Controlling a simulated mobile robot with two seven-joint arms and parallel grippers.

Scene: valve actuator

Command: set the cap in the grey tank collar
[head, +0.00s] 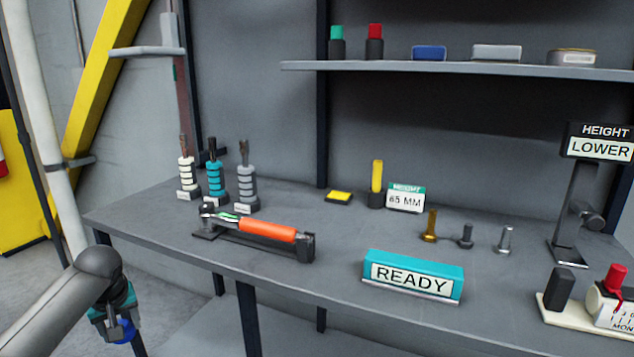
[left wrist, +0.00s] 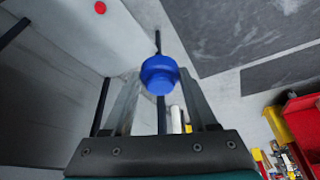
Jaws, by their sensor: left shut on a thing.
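A round blue cap (left wrist: 160,75) sits between the fingertips of my left gripper (left wrist: 160,84) in the left wrist view. In the head view my left gripper (head: 119,326) is at the lower left, in front of the bench, shut on the cap; a bit of the blue cap (head: 124,335) shows below it. The gripper is off the bench, over the floor side. I cannot make out the grey tank collar in either view. My right gripper is not in view.
The grey bench (head: 330,290) holds an orange-handled tool (head: 268,229) on a stand, a READY sign (head: 412,277), several upright tools and small bolts. A shelf (head: 440,69) hangs above. A white pipe (head: 40,120) stands at the left.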

